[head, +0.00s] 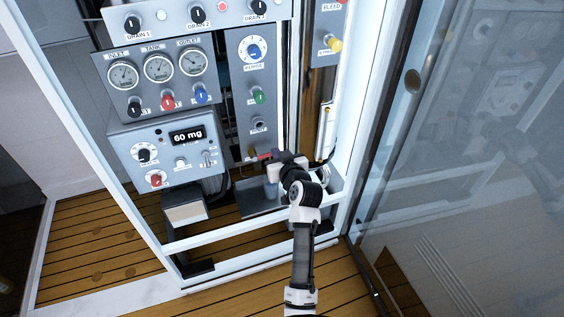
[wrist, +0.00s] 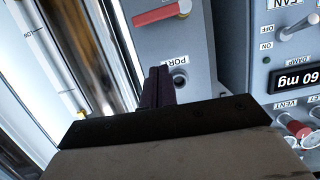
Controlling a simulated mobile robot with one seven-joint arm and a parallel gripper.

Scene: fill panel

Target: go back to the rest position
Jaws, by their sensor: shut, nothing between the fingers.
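My gripper (head: 274,158) is low in front of the narrow grey panel in the head view, with my arm reaching up from below. In the wrist view, which is turned upside down, its dark fingers (wrist: 160,72) are shut together with nothing between them. They lie beside the round port (wrist: 180,79) marked PORT; I cannot tell whether they touch the panel. A red-handled lever (wrist: 160,14) is on the same panel, and its red handle (head: 264,155) shows right by the fingertips in the head view.
Left of the gripper stands a box with a "60 mg" display (head: 187,135), knobs and switches. Above it are several gauges (head: 159,67). The white frame post (head: 361,100) and a glass door (head: 470,150) stand on the right. A low white rail (head: 235,233) crosses in front.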

